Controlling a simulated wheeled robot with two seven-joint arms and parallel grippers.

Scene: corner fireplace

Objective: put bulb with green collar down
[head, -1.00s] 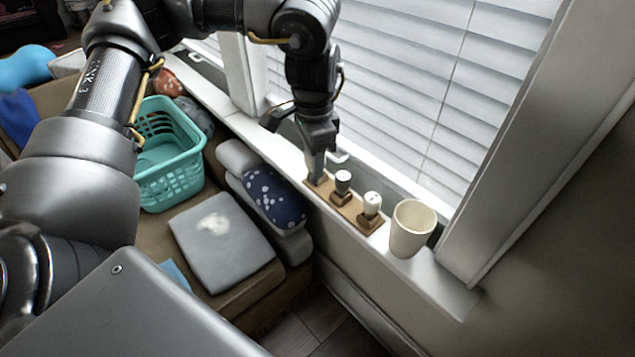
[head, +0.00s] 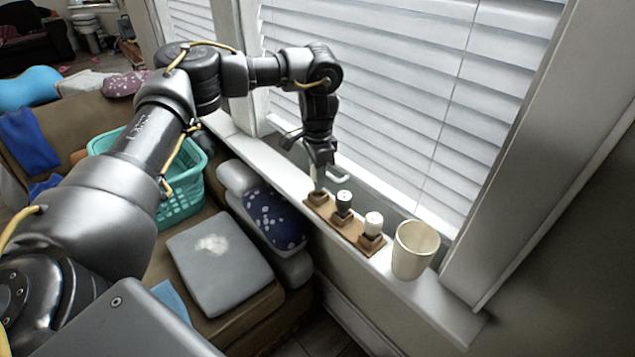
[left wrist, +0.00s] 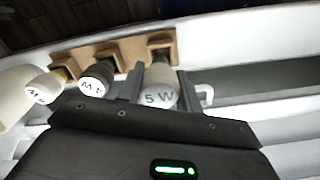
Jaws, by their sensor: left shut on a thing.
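My left gripper (head: 318,184) is shut on a pale bulb marked "5 W" (left wrist: 160,88), which sits between the two fingers in the left wrist view. The bulb is at the far-left holder of a wooden rack (head: 345,228) on the windowsill. Its collar is hidden, so I cannot tell its colour or whether its base is seated. The rack also shows in the left wrist view (left wrist: 130,48). A second bulb (head: 343,202) with a dark body stands in the middle holder. A white bulb (head: 373,222) stands in the right holder. My right gripper is not in view.
A cream cup (head: 414,252) stands on the sill (head: 440,300) just right of the rack. The window blinds (head: 400,110) rise behind. A teal basket (head: 185,205), a grey cushion (head: 220,265) and a blue patterned pillow (head: 272,218) lie left of the sill.

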